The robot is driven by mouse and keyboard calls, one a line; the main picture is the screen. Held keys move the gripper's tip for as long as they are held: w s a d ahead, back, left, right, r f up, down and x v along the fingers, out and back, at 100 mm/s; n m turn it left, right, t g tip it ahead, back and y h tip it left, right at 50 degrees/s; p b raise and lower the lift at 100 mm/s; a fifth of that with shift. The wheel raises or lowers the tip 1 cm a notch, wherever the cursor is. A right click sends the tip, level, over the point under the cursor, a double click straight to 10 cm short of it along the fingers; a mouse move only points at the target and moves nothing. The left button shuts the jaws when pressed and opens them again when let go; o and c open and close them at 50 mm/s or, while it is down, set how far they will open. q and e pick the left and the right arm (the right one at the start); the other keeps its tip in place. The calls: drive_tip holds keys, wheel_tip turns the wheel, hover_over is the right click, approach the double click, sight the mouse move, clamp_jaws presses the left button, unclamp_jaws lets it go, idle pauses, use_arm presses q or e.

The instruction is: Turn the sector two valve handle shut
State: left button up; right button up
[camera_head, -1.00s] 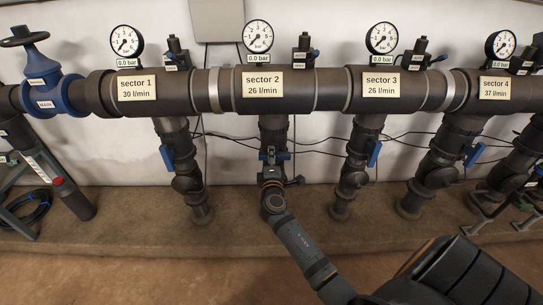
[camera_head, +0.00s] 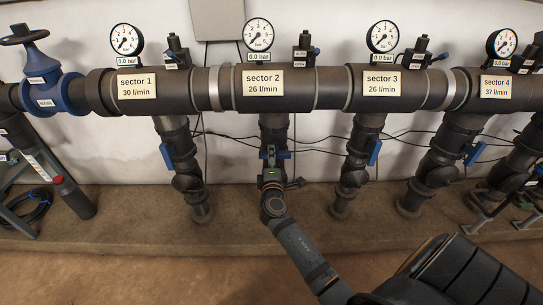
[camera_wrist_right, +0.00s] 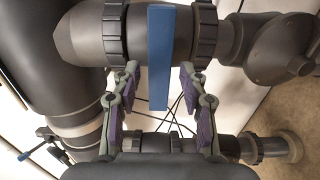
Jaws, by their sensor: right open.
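The sector two valve sits on the drop pipe below the "sector 2" label (camera_head: 262,83). Its blue handle (camera_wrist_right: 161,55) shows in the right wrist view as a long flat bar between my finger pads, with a visible gap on each side. In the head view my right gripper (camera_head: 271,157) is at this valve and covers most of it; only bits of blue show around the fingers. In the wrist view the right gripper (camera_wrist_right: 160,85) is open, one finger on each side of the handle. My left gripper is not in view.
Blue handles of sector 1 (camera_head: 166,156), sector 3 (camera_head: 374,153) and sector 4 (camera_head: 474,154) hang on neighbouring drop pipes. A blue wheel valve (camera_head: 47,90) stands at the left. Thin cables run behind the pipes. The floor in front is clear.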

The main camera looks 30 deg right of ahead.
drive_tip(key=v, duration=1)
drive_tip(key=shift+s+a, duration=0.2)
drive_tip(key=shift+s, duration=0.1)
drive_tip(key=shift+f, duration=0.1)
